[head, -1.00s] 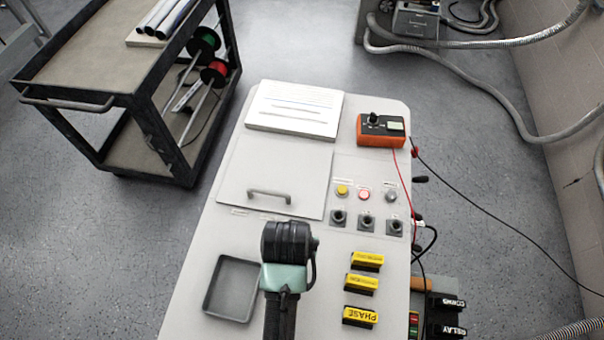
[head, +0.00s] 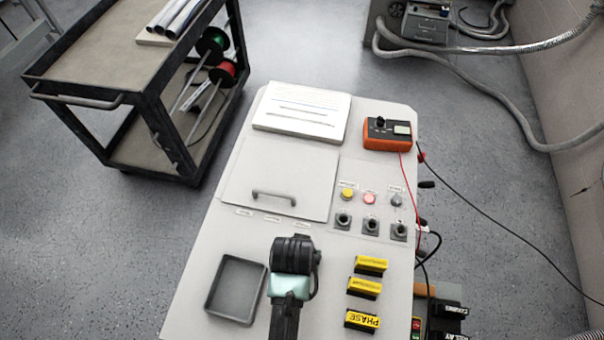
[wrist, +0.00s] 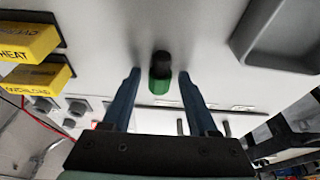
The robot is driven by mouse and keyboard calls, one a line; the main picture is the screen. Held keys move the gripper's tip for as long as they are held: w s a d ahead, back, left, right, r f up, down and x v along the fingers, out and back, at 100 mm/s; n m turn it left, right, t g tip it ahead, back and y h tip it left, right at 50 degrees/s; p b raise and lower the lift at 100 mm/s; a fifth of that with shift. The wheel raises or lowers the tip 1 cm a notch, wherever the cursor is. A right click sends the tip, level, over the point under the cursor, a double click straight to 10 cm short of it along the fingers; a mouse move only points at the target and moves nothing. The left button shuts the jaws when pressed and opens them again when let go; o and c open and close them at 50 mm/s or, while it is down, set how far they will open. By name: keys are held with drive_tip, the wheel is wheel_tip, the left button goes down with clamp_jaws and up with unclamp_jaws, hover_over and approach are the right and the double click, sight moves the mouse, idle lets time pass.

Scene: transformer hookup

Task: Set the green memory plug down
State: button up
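The green memory plug (wrist: 160,84), green with a black end, shows in the wrist view against the pale panel top (wrist: 205,25). It is between the fingertips of my gripper (wrist: 160,76), with a visible gap on each side. My gripper is open and the fingers do not touch the plug. Whether the plug rests on the panel is hard to tell. In the head view, my wrist (head: 294,256) is over the panel, right of the grey tray, and hides the plug and fingers.
An empty grey tray (head: 210,304) lies left of my gripper. Yellow labelled blocks (head: 364,288) stand to its right. Beyond are a handled cover (head: 275,180), buttons (head: 369,199) and an orange meter (head: 388,135). A cart (head: 95,60) stands at the left.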

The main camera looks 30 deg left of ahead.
drive_tip(key=v, duration=1.2)
drive_tip(key=shift+r+p, duration=0.15)
drive_tip(key=shift+p, duration=0.15)
